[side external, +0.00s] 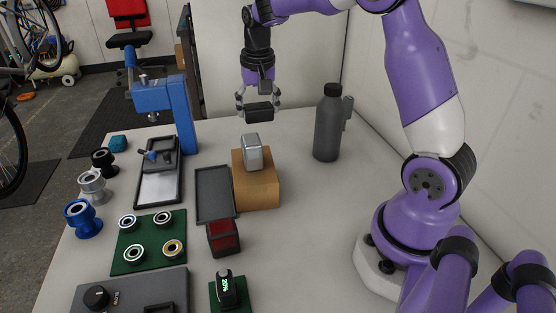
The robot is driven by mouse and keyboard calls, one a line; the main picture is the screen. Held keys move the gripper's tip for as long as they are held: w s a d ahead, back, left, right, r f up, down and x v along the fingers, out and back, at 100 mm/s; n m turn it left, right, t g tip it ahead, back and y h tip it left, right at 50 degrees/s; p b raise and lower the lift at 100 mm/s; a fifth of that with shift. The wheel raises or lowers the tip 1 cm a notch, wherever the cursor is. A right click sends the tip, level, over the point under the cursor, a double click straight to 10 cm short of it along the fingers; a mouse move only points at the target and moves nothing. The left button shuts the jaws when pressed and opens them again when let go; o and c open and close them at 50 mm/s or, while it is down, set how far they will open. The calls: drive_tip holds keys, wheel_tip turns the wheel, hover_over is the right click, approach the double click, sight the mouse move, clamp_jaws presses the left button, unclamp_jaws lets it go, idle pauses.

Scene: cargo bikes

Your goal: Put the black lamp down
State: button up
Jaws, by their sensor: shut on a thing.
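My gripper (258,102) points down above the back of the table and is shut on a small black block-shaped thing, which I take to be the black lamp (260,114). The lamp hangs in the air between the fingers, above and behind a brown cardboard box (258,194). A silver lamp-like block (252,152) stands on top of that box, below the held lamp in the picture. The gap between the two cannot be told exactly from this one view.
A grey bottle (327,125) stands right of the box. A dark tray (214,193) and a red bin (223,238) are left of it. A green mat with rings (148,243), a black display device (227,289) and a blue stand (178,110) surround these.

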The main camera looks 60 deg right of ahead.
drive_tip(key=shift+n, duration=0.3)
drive_tip(key=r, duration=0.2)
drive_tip(key=a+r, duration=0.1)
drive_tip(key=r, duration=0.1)
drive_tip(key=shift+r, duration=0.3)
drive_tip(key=a+n, duration=0.6)
drive_tip(key=m+g+y, duration=0.1)
drive_tip(key=m+g, duration=0.2)
drive_tip(key=m, duration=3.1)
hover_over(291, 304)
drive_tip(key=a, duration=0.2)
drive_tip(key=f, duration=1.5)
drive_tip(key=shift+s+d+f, duration=0.3)
drive_tip(key=shift+s+f, duration=0.05)
drive_tip(key=shift+f, duration=0.05)
drive_tip(key=o, duration=1)
drive_tip(key=shift+f, duration=0.15)
drive_tip(key=shift+o, duration=0.2)
